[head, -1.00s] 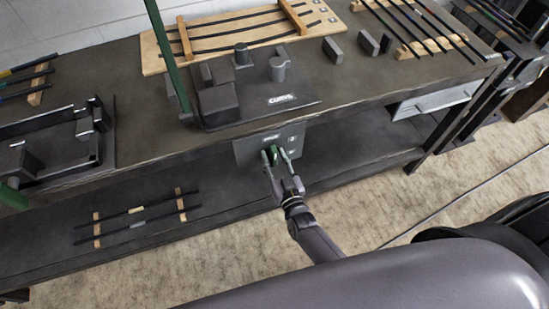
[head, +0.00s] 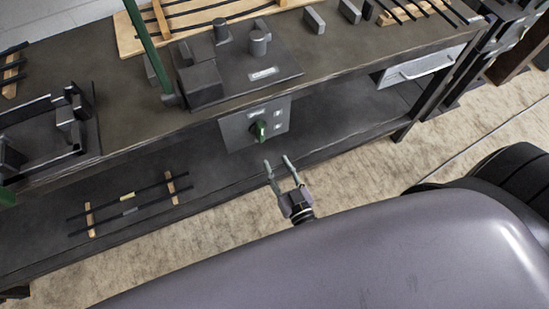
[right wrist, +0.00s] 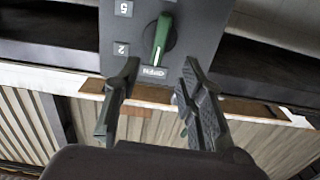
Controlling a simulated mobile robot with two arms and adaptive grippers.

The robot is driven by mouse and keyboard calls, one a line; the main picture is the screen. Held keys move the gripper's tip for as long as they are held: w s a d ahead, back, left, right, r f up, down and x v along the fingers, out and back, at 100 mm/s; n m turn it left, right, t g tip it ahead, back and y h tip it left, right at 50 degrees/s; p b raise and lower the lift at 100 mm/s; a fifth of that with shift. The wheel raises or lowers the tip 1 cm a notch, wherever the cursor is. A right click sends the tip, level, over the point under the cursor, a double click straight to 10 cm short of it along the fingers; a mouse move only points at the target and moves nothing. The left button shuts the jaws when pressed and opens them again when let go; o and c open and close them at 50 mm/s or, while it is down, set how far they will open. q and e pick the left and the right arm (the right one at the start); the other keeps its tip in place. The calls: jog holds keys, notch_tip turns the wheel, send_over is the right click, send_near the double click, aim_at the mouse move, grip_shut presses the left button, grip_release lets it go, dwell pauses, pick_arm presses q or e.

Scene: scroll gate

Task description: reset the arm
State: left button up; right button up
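My right gripper (head: 281,167) is open and empty, below and in front of a grey control panel (head: 237,133) fixed under the workbench's front edge. A green knob (head: 259,130) sits on the panel and is apart from my fingers. In the right wrist view my open fingers (right wrist: 155,95) are at either side below the panel, and the green knob (right wrist: 161,38) stands nearly upright between them, beyond the tips. The panel shows labels "5" and "2" left of the knob. My left gripper is not in view.
The workbench (head: 340,55) carries a grey machine (head: 200,85) with a green lever (head: 148,45), a wooden board (head: 128,40) with rods, and several grey blocks. A drawer (head: 430,68) hangs at right. A lower shelf (head: 225,175) holds rods. Floor in front is clear.

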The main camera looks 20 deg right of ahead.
dwell(0.5)
jog(key=s+f+n+g+y, duration=0.1)
jog(key=s+f+g, duration=0.45)
jog(key=f, duration=0.65)
jog(key=s+f+n+g, duration=0.1)
jog(key=s+f+g, duration=0.4)
jog(key=f, duration=0.6)
jog(key=s+d+f+g, duration=0.2)
jog(key=s+f, duration=0.1)
jog(key=s, duration=0.4)
jog(key=s+d+f+g+h, duration=0.1)
jog(key=s+d+f+g, duration=0.1)
jog(key=s, duration=0.4)
jog(key=s+d+f+g, duration=0.2)
jog(key=s+d+f, duration=0.2)
jog(key=s, duration=0.3)
jog(key=shift+s+d+f+n+h, duration=0.2)
jog(key=shift+s+f+n+h, duration=0.1)
jog(key=shift+f, duration=0.55)
jog(key=shift+s+g, duration=0.1)
jog(key=shift+g, duration=0.15)
